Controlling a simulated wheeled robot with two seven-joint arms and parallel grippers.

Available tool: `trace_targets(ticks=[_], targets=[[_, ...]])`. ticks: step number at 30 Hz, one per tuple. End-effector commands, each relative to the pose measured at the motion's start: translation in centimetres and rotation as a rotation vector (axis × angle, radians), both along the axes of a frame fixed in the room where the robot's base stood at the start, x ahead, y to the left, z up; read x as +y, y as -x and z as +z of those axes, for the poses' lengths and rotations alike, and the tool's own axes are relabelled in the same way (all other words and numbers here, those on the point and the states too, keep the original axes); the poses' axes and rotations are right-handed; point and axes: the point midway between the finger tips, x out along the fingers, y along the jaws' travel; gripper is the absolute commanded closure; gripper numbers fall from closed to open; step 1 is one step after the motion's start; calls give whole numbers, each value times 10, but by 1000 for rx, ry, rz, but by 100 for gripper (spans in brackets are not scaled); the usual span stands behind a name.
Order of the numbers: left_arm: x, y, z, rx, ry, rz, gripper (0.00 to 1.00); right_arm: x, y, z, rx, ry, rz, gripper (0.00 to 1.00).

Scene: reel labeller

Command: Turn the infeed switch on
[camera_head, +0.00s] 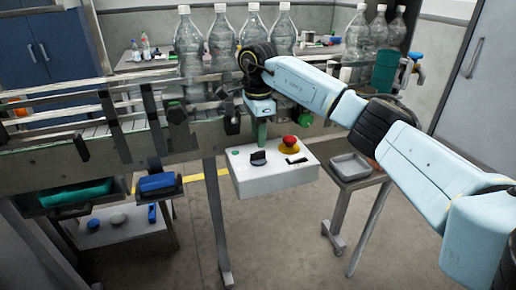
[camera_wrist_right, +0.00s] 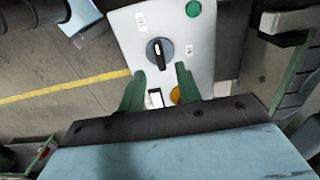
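A white control box (camera_head: 275,180) hangs below the conveyor and carries a black rotary knob (camera_head: 258,158), a red emergency button (camera_head: 289,144), a small green button (camera_head: 236,153) and a black rocker. In the right wrist view the knob (camera_wrist_right: 160,52) has a white mark and lies beyond my fingertips, not touched. The labels are too small to read, so I cannot tell which control is the infeed switch. My right gripper (camera_wrist_right: 159,80) has its two green fingers apart with nothing gripped. In the head view it (camera_head: 262,133) hangs just above the box. My left gripper is out of view.
The conveyor (camera_head: 190,135) with large clear bottles (camera_head: 221,42) runs behind the box. A grey tray (camera_head: 350,167) stands on a small cart to the right. The floor in front is free.

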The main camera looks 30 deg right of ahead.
Motion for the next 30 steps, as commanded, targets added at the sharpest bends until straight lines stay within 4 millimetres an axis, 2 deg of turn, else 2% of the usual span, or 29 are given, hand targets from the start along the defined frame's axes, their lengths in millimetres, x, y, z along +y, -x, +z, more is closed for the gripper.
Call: trace_targets(ticks=[3, 9, 20, 28, 30], targets=[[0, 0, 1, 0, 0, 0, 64, 0, 0, -23, 2, -1, 0, 66], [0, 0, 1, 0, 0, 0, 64, 0, 0, -44, 0, -1, 1, 66], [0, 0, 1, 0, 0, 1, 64, 1, 0, -49, -1, -1, 1, 66], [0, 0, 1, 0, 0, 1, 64, 1, 0, -49, -1, -2, 1, 100], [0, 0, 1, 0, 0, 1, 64, 1, 0, -49, -1, -1, 1, 100]])
